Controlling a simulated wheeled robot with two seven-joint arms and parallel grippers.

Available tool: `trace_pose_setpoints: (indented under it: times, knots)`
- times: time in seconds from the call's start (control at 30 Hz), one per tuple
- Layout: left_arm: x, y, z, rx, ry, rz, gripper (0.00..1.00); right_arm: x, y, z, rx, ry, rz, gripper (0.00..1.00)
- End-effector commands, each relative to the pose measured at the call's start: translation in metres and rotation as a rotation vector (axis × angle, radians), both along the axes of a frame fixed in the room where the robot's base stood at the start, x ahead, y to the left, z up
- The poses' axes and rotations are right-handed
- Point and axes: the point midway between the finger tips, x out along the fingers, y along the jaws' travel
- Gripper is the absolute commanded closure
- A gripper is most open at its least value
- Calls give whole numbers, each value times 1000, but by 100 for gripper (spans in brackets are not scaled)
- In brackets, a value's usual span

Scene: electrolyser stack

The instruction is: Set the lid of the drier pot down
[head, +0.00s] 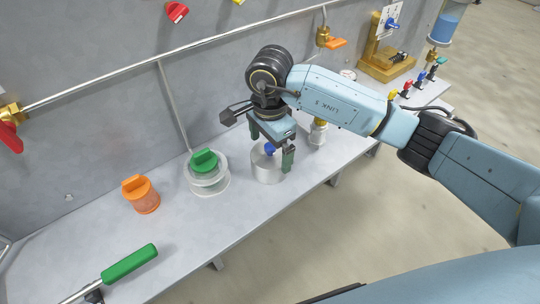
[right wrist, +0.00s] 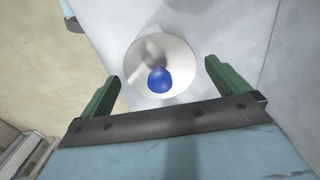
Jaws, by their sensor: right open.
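A metallic grey cylindrical pot (head: 268,171) stands on the bench below my right gripper. A blue knob (head: 270,149) shows at its top, between the gripper's fingers. In the right wrist view the blue knob (right wrist: 158,80) sits on a round pale lid (right wrist: 178,57). The lid appears to rest on the pot, though the seam is not clear. My right gripper (head: 271,147) is open, with its green fingers apart on either side of the knob and not touching it. It also shows in the right wrist view (right wrist: 161,78). My left gripper is not in view.
A clear ringed jar with a green cap (head: 205,162) and an orange capped pot (head: 141,195) stand left of the pot. A green-handled tool (head: 129,263) lies front left. A brass fitting (head: 318,131) stands close behind right. A pipe (head: 180,50) runs along the wall.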

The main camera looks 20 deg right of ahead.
Motion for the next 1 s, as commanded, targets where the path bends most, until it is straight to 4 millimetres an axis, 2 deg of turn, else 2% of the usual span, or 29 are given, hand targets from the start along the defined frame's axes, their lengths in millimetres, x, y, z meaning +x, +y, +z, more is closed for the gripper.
trace_pose_setpoints:
  times: [0.03,0.2,0.4,1.0]
  knots:
    - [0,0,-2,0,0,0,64,1,-1,13,-1,-6,0,0]
    - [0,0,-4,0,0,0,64,1,-1,48,-2,-5,0,0]
    - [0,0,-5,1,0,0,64,0,0,71,-2,-2,-1,0]
    - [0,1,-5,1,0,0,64,0,0,76,-1,1,-1,0]
